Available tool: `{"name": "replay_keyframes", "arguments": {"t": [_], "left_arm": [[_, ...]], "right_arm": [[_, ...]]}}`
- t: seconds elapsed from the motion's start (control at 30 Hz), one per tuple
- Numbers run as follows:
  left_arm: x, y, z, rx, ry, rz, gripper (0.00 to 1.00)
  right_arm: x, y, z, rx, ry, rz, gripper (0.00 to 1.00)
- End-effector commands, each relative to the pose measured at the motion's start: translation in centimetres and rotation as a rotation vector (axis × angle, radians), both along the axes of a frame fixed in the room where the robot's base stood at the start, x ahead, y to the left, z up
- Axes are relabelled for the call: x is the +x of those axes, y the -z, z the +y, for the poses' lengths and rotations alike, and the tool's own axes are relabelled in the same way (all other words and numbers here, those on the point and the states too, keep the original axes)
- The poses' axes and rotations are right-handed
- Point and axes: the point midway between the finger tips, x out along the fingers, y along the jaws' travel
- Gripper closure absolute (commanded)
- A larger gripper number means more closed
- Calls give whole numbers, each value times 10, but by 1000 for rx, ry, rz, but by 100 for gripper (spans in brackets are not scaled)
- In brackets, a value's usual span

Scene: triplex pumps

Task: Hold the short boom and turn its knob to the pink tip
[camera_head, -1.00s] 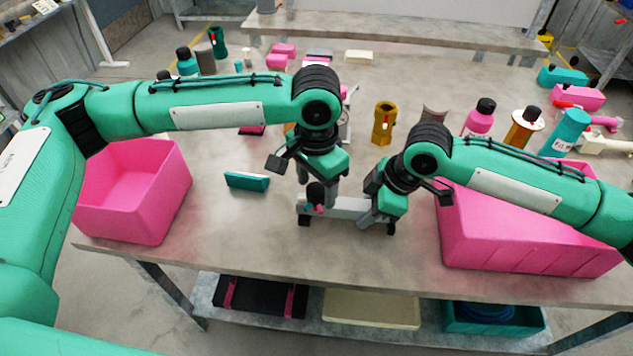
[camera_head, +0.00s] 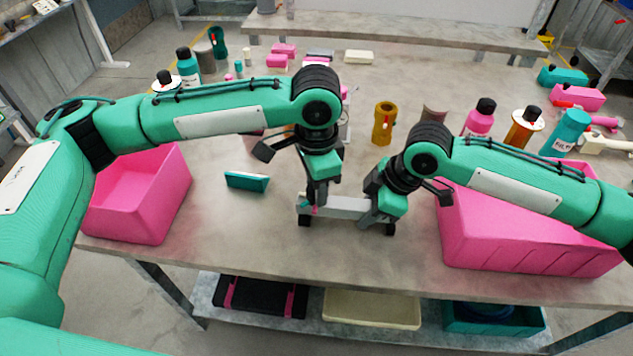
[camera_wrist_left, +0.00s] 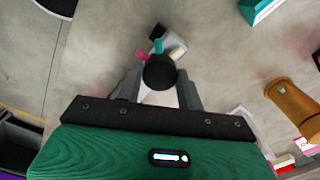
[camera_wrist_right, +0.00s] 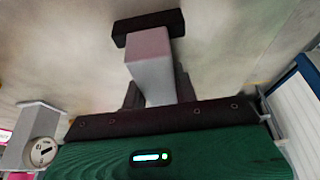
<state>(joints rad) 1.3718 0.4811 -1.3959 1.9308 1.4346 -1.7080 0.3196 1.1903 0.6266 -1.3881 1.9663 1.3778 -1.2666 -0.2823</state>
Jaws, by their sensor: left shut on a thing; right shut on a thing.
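The short boom (camera_head: 345,207) is a pale grey beam standing on dark feet on the table. My right gripper (camera_head: 379,215) is shut on its right end; the right wrist view shows the boom's pale end (camera_wrist_right: 150,58) between the fingers and a dark foot (camera_wrist_right: 148,26) beyond. My left gripper (camera_wrist_left: 160,88) is shut on the black round knob (camera_wrist_left: 159,73) at the boom's left end. A pink tip (camera_wrist_left: 141,54) and a teal tip (camera_wrist_left: 158,46) stick out beside the knob. In the head view the left gripper hides the knob. I cannot tell where its pointer faces.
A pink bin (camera_head: 140,205) stands left and a larger pink bin (camera_head: 530,238) right. A teal block (camera_head: 247,181) lies left of the boom. A mustard holder (camera_head: 384,123) and several bottles stand behind. The table in front of the boom is clear.

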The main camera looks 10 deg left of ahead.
Motion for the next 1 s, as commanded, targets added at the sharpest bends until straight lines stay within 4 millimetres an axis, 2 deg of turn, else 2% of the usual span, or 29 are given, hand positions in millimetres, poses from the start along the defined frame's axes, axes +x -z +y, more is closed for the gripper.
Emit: {"name": "replay_keyframes", "arguments": {"t": [0.3,0.33,0.43,0.77,0.87,1.0], "left_arm": [[0,-1,0,0,11,-1,86],[0,-1,0,0,11,-1,59],[0,-1,0,0,10,-1,41],[0,-3,0,0,9,-1,41],[1,-14,0,0,9,-4,41],[1,-41,-1,-1,9,-5,41]], "right_arm": [[0,0,0,0,-2,-1,100],[0,0,0,0,-2,-1,100],[0,0,0,0,-1,0,100],[0,0,0,0,-1,0,100],[0,0,0,0,-1,0,100],[0,0,0,0,-1,0,100]]}}
